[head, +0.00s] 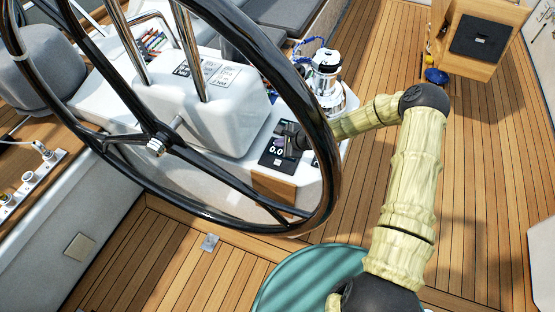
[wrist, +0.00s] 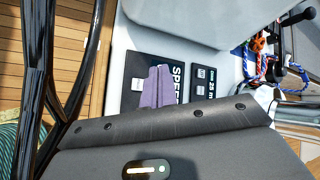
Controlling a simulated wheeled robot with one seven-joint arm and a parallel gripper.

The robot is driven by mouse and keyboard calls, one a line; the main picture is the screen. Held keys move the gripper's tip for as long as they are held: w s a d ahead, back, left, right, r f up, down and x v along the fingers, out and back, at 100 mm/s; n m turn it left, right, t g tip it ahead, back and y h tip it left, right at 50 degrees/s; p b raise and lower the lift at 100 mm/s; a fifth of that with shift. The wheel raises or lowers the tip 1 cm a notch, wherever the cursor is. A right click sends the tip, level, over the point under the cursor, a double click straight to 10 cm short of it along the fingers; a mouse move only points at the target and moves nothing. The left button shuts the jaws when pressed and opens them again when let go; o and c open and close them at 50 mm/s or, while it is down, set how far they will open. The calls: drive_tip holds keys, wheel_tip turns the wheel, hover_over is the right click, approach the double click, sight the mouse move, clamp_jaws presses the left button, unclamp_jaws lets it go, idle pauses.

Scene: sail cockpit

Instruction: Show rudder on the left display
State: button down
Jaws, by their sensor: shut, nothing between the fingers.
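The left display (head: 271,158) is a dark panel on the white pedestal behind the wheel, reading 0.0. In the wrist view it (wrist: 172,68) lies behind my fingers, with the large letters "SPEE" showing sideways and the rest of the word hidden. I see no rudder wording on it. A grey button (wrist: 137,86) shows at its left part. My gripper (head: 288,139) is at this display; in the wrist view its two purple fingers (wrist: 158,70) are together and empty, in front of the display. I cannot tell whether they touch it.
A second dark display (wrist: 204,85) sits beside it, with small grey buttons. The black steering wheel (head: 322,160) stands close in front of the pedestal. A winch (head: 325,75) and a blue rope (wrist: 290,82) are near. The wooden deck on the right is mostly open.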

sight(280, 164)
drive_tip(key=shift+f, duration=0.15)
wheel_tip(280, 164, down, 8)
drive_tip(key=b, duration=0.6)
drive_tip(key=shift+f, duration=0.25)
idle(1.8)
drive_tip(key=shift+f+b, duration=0.4)
drive_tip(key=shift+f+b, duration=0.35)
drive_tip(key=shift+f, duration=0.1)
idle(0.7)
drive_tip(key=shift+r, duration=0.1)
drive_tip(key=shift+r+p, duration=0.6)
drive_tip(key=shift+r, duration=0.15)
drive_tip(key=shift+r+p, duration=1.7)
drive_tip(key=shift+r, duration=0.85)
